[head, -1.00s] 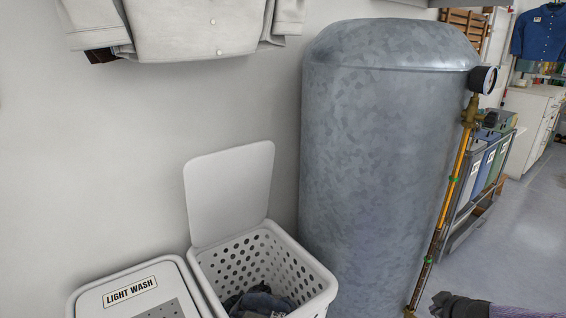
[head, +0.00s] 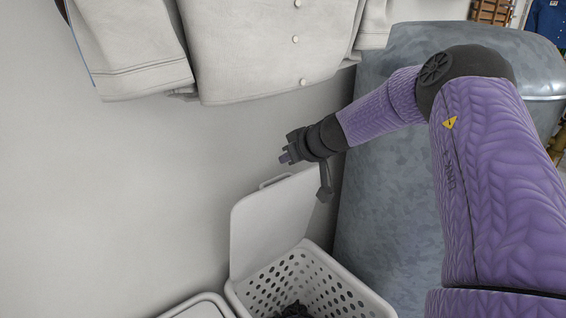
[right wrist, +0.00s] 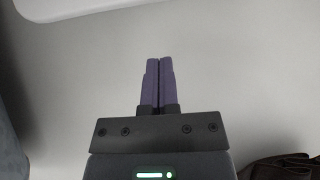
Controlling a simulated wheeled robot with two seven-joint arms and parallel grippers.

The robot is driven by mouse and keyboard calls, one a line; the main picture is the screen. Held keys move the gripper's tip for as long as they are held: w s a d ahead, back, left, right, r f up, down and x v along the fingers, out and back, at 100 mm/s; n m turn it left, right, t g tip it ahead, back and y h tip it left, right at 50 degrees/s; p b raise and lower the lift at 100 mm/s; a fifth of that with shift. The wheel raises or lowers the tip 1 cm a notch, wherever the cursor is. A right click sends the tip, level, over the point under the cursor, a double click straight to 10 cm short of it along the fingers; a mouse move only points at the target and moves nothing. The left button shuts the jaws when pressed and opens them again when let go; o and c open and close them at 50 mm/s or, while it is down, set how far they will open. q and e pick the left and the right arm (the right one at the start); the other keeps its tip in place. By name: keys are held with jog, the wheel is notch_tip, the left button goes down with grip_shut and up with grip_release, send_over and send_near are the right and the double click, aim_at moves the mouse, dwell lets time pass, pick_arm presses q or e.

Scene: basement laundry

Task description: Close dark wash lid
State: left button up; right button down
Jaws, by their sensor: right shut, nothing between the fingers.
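The white lid (head: 268,222) of the dark wash hamper stands raised, leaning back towards the wall, with a small handle at its top edge. The open perforated hamper (head: 322,281) is below it, with dark clothes (head: 293,311) inside, cut off by the picture's bottom. My right gripper (head: 284,158) is shut and empty, just above the lid's top edge and pointing left. I cannot tell whether it touches the lid. Its closed fingers (right wrist: 159,84) show against a plain pale surface in the right wrist view. My left gripper is out of view.
A pale shirt (head: 265,50) hangs on the wall above. A large galvanized tank (head: 385,215) stands right of the hamper, behind my right arm. A closed white lid (head: 200,308) shows at the bottom, left of the hamper. The wall at left is clear.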

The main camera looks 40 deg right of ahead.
jog(key=b+x, duration=0.3)
jog(key=x, duration=0.4)
jog(key=shift+s+f, duration=0.15)
jog(key=shift+f, duration=0.1)
jog(key=s, duration=0.2)
jog(key=shift+s, duration=0.35)
jog(key=shift+s+a+f, duration=0.2)
jog(key=shift+s, duration=0.3)
